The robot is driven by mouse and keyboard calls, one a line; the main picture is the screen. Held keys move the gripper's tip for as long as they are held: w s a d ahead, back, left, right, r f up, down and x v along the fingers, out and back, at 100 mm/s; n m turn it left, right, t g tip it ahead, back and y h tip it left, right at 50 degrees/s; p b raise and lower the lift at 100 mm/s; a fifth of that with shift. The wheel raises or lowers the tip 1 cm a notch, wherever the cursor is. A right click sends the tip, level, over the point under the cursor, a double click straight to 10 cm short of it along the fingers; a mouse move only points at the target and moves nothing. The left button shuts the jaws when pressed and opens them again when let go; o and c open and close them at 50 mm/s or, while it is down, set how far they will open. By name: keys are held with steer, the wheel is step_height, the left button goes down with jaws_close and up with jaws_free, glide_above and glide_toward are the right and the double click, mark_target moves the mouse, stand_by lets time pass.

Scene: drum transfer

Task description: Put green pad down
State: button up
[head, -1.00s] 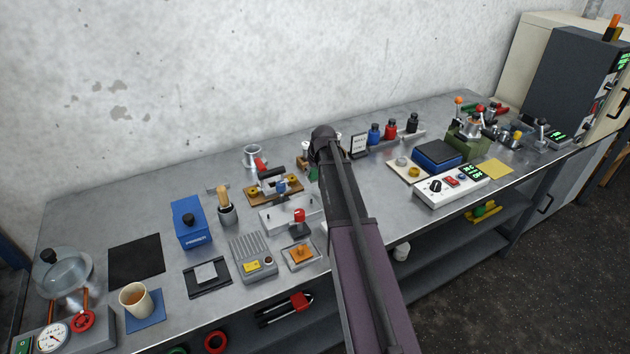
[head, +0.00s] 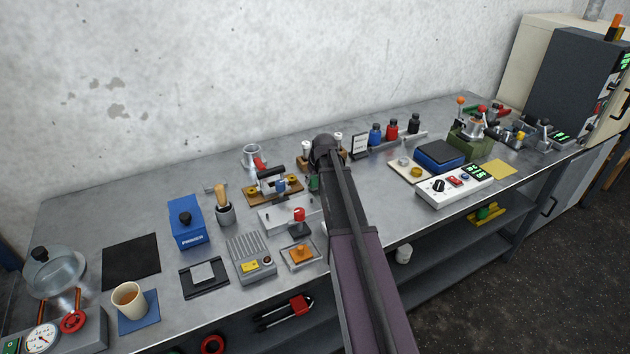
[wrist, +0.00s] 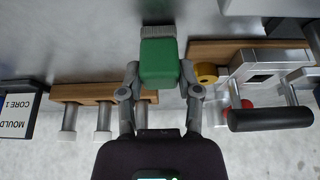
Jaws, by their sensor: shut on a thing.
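The green pad (wrist: 160,62) is a green block with a ribbed grey end. In the wrist view it sits between the two fingers of my gripper (wrist: 160,74), which is shut on it. In the head view a small part of the green pad (head: 313,184) shows at the left side of my arm, above the bench. My arm hides most of the gripper there. Whether the pad touches the bench cannot be told.
A wooden rack with pale pegs (wrist: 75,92) stands left of my gripper in the wrist view, beside a "MOULD CORE 1" sign (wrist: 17,108). A wooden fixture with a black handle (wrist: 270,119) is close on the right. Bare metal bench (wrist: 80,35) shows beyond.

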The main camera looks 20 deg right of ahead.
steer(key=shift+f, duration=0.15)
steer(key=o, duration=1)
steer(key=p+v, duration=1.1)
steer(key=v, duration=0.1)
steer(key=shift+r, duration=0.25)
stand_by(0.7)
steer(key=s+a+g, duration=0.1)
steer(key=s+a, duration=0.6)
steer(key=s+a+f+g, duration=0.1)
steer(key=s+a+g, duration=0.1)
steer(key=s+a, duration=0.5)
steer(key=s+a+g, duration=0.1)
steer(key=s+a, duration=0.6)
steer(key=a, duration=0.1)
steer(key=shift+s+a+f+g, duration=0.1)
steer(key=shift+a+f+g, duration=0.1)
steer(key=shift+f+g, duration=0.1)
